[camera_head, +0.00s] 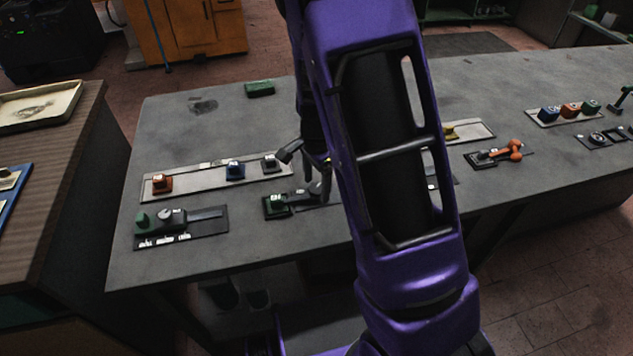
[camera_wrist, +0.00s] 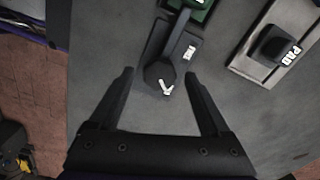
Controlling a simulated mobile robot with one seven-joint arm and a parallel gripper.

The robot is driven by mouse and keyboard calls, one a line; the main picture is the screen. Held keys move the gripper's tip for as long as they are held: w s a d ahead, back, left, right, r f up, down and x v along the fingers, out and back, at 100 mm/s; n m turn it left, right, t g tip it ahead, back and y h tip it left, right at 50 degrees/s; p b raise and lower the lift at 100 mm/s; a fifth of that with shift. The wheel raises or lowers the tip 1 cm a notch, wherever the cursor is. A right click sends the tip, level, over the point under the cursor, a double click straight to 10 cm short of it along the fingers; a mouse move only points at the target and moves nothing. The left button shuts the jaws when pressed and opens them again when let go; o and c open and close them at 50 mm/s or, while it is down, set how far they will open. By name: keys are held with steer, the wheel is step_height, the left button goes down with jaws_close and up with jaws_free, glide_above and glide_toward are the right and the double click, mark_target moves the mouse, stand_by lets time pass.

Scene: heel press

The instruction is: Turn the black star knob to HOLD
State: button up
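The black knob (camera_wrist: 158,75) shows in the wrist view on a dark plate, with a white pointer mark on its near side. Its outline is blocky, and I cannot make out star points. A small white label (camera_wrist: 189,52) sits on the plate to its right, too small to read surely. Height above the knob is unclear. In the head view my arm partly hides this plate.
Another dark panel (camera_head: 215,228) with a green block is at left. An orange-handled device (camera_head: 512,150) stands at right.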

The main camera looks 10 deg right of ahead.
mark_target(316, 187)
step_height(316, 187, up, 17)
steer(key=p, duration=0.2)
steer(key=shift+r, duration=0.2)
stand_by(1.0)
